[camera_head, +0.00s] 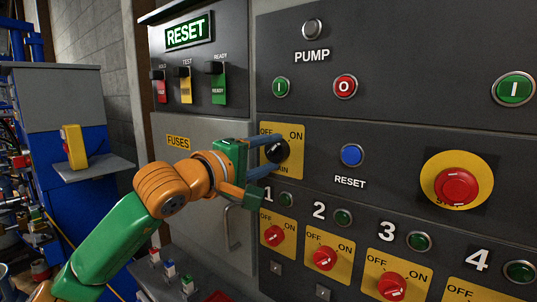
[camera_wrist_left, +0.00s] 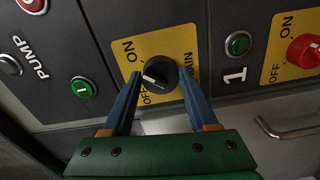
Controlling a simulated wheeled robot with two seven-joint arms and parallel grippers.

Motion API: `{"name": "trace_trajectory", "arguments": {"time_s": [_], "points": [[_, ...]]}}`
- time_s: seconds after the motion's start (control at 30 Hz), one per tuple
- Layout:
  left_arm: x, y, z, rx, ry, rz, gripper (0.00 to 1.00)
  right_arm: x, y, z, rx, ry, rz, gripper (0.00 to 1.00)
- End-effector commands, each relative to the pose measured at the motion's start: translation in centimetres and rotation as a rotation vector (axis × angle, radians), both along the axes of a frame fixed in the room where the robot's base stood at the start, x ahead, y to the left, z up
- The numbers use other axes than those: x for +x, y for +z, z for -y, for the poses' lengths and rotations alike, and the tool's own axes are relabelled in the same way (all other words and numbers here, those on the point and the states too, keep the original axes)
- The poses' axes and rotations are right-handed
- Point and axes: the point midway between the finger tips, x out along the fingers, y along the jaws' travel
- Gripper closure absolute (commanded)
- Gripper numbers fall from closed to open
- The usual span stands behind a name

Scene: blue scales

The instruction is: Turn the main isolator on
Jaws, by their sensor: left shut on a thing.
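The main isolator is a round black knob (camera_head: 276,150) on a yellow plate (camera_head: 296,163) with OFF at its upper left, ON at its upper right and MAIN below. In the left wrist view the knob (camera_wrist_left: 158,75) sits between my two blue fingertips. A white mark shows on its face on the side of the OFF and ON words; I cannot tell exactly which it points to. My left gripper (camera_head: 274,156) reaches in from the left and is shut on the knob, hiding part of the plate in the head view. My right gripper is not in view.
Numbered red switches, such as switch 1 (camera_head: 274,236), sit below. A blue reset button (camera_head: 352,155) and a red emergency stop (camera_head: 456,187) are to the right. A door handle (camera_head: 232,228) sticks out below my left gripper.

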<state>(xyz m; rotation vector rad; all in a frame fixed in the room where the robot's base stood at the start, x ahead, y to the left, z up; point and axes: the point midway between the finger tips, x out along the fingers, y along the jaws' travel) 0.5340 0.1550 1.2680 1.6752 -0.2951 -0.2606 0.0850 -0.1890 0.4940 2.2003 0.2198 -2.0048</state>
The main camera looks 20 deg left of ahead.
Motion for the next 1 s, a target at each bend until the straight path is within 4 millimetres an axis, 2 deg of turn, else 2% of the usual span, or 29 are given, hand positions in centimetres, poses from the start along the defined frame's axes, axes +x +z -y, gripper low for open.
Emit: {"name": "trace_trajectory", "arguments": {"time_s": [0.3,0.77,0.8,0.9,1.0], "points": [[-0.01,0.1,-0.07,0.074,0.002,0.03,0.97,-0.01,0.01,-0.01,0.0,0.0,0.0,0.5],[-0.02,0.13,-0.07,0.084,0.002,0.035,0.97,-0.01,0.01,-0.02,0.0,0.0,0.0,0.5],[-0.02,0.13,-0.07,0.084,0.002,0.035,0.33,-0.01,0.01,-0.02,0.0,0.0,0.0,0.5],[-0.02,0.1,-0.05,0.083,0.002,0.034,0.11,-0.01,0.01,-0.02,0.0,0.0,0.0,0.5],[-0.01,0.06,-0.04,0.084,0.001,0.033,0.11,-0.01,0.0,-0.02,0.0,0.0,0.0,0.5]]}}
